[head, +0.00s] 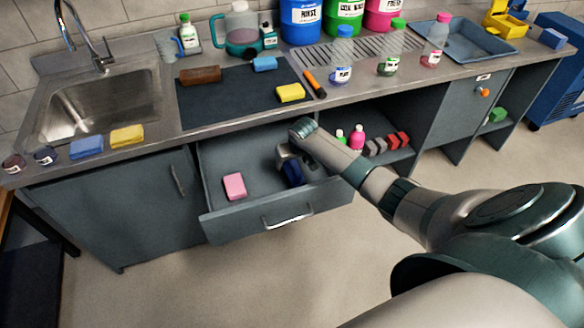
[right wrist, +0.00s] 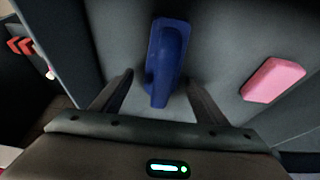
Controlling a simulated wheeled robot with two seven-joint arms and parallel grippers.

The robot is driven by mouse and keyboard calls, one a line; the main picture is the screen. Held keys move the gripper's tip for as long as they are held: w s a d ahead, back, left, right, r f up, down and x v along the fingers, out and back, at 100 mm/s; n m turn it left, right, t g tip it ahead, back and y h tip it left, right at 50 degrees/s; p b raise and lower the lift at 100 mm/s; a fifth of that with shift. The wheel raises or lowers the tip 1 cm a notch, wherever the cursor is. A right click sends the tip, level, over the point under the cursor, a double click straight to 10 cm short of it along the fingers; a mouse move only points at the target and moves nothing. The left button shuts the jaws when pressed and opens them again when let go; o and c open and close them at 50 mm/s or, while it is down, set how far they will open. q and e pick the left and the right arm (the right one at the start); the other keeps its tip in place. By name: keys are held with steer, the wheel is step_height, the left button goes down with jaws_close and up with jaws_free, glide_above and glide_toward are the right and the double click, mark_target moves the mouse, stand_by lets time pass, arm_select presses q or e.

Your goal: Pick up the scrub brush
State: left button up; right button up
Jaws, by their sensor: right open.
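The blue scrub brush (right wrist: 170,50) lies in the open drawer (head: 215,170). In the right wrist view its handle end points toward my right gripper (right wrist: 160,84), between the two spread fingers. The fingers are open, one on each side, and I see no contact. In the head view my right gripper (head: 288,158) reaches down into the drawer, and the brush (head: 293,174) shows dark blue just below it, partly covered. My left gripper is not in view.
A pink sponge (head: 235,186) lies left of the brush in the drawer, also in the right wrist view (right wrist: 273,80). The drawer front with its handle (head: 288,217) borders the space. Bottles and blocks (head: 375,146) stand on the shelf to the right. The counter is above.

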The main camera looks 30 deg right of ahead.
steer(key=shift+x, duration=1.7)
steer(key=shift+a, duration=0.1)
steer(key=shift+w, duration=0.1)
steer(key=c, duration=1.1)
steer(key=shift+c, duration=0.2)
steer(key=shift+r+b, duration=0.6)
steer(key=shift+r, duration=4.45)
